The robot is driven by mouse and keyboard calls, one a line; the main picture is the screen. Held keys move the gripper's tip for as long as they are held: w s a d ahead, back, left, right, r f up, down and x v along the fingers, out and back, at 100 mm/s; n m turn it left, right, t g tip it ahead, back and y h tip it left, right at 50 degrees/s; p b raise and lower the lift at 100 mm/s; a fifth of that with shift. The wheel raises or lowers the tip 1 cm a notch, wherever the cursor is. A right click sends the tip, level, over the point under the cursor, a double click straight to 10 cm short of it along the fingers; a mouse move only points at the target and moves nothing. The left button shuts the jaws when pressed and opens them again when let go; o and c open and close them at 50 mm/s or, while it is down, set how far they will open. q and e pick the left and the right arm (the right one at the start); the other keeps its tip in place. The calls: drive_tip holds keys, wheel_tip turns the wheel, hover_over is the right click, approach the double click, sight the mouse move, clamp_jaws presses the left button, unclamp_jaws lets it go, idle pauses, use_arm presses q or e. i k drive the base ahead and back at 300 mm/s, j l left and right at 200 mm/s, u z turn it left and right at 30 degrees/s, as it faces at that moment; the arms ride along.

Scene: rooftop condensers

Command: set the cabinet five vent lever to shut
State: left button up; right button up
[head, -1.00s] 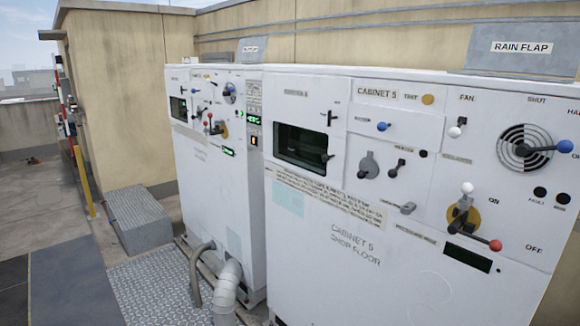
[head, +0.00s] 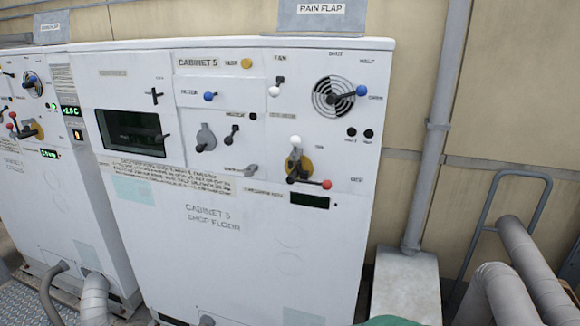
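Cabinet five (head: 230,265) is a white unit in the middle of the head view, marked "CABINET 5". Its vent lever (head: 347,96) is at the upper right, over a round dark grille (head: 330,93). The lever's blue knob (head: 361,91) points right, toward a label that looks like OPEN but is too small to read surely. A label that reads SHUT stands above the grille. Neither of my grippers shows in the head view.
Below the vent are a yellow-based switch (head: 299,167) with white and red knobs and a dark display (head: 310,200). Another white cabinet (head: 50,200) stands at left. A grey vertical pipe (head: 432,130) and large pipes (head: 520,270) are at right.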

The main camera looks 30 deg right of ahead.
sight(361, 91)
drive_tip(key=z, duration=1.3)
